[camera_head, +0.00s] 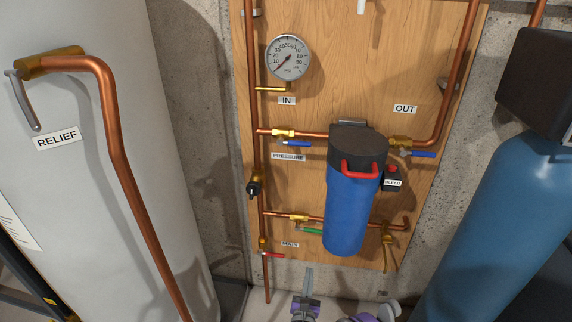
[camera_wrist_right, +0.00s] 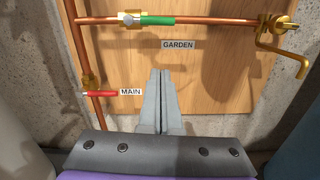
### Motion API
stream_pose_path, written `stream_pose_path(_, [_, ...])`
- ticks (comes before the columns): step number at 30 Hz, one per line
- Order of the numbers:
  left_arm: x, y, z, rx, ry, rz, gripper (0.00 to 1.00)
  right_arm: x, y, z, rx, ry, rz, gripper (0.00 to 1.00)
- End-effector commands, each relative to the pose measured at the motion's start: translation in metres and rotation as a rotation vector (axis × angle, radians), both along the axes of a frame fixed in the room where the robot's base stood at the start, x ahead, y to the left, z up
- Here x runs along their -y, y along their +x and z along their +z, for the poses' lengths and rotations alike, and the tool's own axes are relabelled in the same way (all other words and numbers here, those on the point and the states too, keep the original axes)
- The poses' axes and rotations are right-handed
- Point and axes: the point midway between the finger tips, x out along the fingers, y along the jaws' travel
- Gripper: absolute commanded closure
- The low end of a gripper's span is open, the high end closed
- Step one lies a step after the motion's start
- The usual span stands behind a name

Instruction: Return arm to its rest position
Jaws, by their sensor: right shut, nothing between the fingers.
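My right gripper (camera_head: 308,270) shows at the bottom middle of the head view, in front of the lower edge of the wooden panel. Its two grey fingers are together with nothing between them. In the right wrist view the shut fingers (camera_wrist_right: 160,74) point at bare wood below the GARDEN label (camera_wrist_right: 178,44). They look apart from the red-handled MAIN valve (camera_wrist_right: 99,94) on their left and the green-handled valve (camera_wrist_right: 157,20) above. My left gripper is not in view.
A blue filter housing (camera_head: 349,212) with a red handle (camera_head: 360,170) hangs on the wooden panel (camera_head: 330,25) among copper pipes. A brass spigot (camera_wrist_right: 285,45) sticks out at right. A large pale tank (camera_head: 95,190) stands left, a blue tank (camera_head: 500,210) right.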

Motion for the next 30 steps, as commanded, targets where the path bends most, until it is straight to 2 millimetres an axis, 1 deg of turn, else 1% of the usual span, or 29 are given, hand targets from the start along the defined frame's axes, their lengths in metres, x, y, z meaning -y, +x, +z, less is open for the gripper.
stream_pose_path(2, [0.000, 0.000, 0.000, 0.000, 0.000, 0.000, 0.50, 0.005, 0.000, 0.005, -0.001, 0.031, -0.013, 1.00])
stream_pose_path(4, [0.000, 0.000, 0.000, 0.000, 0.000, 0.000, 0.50, 0.015, 0.000, 0.016, -0.001, 0.100, -0.040, 1.00])
stream_pose_path(8, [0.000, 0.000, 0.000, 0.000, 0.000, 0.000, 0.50, 0.047, -0.007, 0.044, -0.001, 0.340, -0.136, 1.00])
stream_pose_path(11, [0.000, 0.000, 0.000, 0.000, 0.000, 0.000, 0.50, 0.074, -0.022, 0.066, 0.004, 0.571, -0.237, 1.00])
stream_pose_path(12, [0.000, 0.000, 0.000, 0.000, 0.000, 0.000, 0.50, 0.084, -0.030, 0.074, 0.008, 0.664, -0.279, 1.00])
stream_pose_path(14, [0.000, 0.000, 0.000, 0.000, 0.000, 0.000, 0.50, 0.097, -0.044, 0.083, 0.016, 0.801, -0.345, 1.00])
stream_pose_path(17, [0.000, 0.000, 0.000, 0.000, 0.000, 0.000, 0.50, 0.116, -0.072, 0.095, 0.034, 1.026, -0.461, 1.00])
stream_pose_path(18, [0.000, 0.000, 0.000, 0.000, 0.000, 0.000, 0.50, 0.121, -0.084, 0.099, 0.041, 1.114, -0.509, 1.00])
stream_pose_path(20, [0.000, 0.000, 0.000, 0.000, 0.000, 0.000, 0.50, 0.128, -0.106, 0.103, 0.054, 1.246, -0.585, 1.00])
stream_pose_path(22, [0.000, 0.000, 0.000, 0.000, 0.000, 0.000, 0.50, 0.132, -0.131, 0.106, 0.072, 1.397, -0.676, 1.00])
stream_pose_path(26, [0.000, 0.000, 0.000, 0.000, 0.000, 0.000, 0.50, 0.133, -0.184, 0.108, 0.108, 1.666, -0.856, 1.00])
stream_pose_path(27, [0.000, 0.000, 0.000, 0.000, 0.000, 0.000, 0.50, 0.130, -0.200, 0.107, 0.120, 1.747, -0.913, 1.00])
stream_pose_path(29, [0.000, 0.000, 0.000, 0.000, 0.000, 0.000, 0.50, 0.125, -0.225, 0.106, 0.138, 1.866, -1.003, 1.00])
stream_pose_path(30, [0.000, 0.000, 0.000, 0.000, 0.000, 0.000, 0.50, 0.121, -0.241, 0.105, 0.150, 1.939, -1.061, 1.00])
